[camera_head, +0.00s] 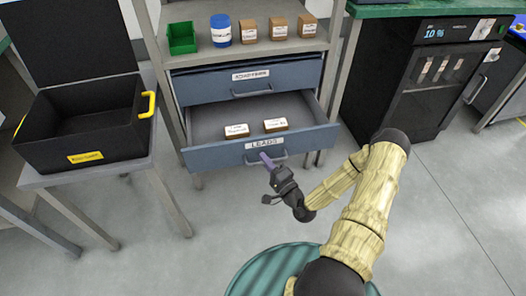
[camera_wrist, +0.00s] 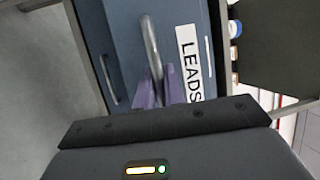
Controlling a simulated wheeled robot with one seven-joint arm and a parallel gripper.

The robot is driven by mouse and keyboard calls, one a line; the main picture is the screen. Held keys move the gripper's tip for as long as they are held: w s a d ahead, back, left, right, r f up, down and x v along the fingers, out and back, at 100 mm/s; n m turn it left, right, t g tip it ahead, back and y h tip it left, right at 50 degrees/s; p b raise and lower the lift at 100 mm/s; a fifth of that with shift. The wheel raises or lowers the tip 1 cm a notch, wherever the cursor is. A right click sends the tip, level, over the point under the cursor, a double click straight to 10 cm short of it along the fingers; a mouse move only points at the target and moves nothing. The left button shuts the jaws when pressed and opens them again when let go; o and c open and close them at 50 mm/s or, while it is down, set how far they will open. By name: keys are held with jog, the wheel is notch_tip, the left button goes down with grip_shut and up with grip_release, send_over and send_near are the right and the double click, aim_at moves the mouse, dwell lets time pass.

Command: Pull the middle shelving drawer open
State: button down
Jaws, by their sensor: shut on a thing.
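The drawer labelled LEADS (camera_head: 215,157) stands pulled out from the shelving unit, below another blue drawer that is shut. Two small labelled boxes, a left one (camera_head: 237,131) and a right one (camera_head: 275,125), lie inside it. My gripper (camera_head: 268,160) is at the drawer's front and shut on its bar handle (camera_head: 283,156). In the wrist view the purple fingers (camera_wrist: 160,88) close around the lower part of the handle (camera_wrist: 150,45), beside the LEADS label (camera_wrist: 189,62). The fingertips partly hide the handle.
The upper drawer (camera_head: 205,88) is closed. The shelf above (camera_head: 205,50) holds a green bin (camera_head: 182,38), a blue-and-white jar (camera_head: 220,29) and several cartons. An open black case (camera_head: 85,120) stands on a side table at left. A black cabinet (camera_head: 435,85) stands at right. Floor in front is clear.

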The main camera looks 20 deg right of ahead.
jog(key=shift+s+f, duration=0.1)
jog(key=shift+s, duration=0.15)
jog(key=c, duration=1.5)
grip_release()
jog(key=p+v, duration=0.3)
jog(key=v, duration=1.4)
jog(key=shift+s, duration=0.2)
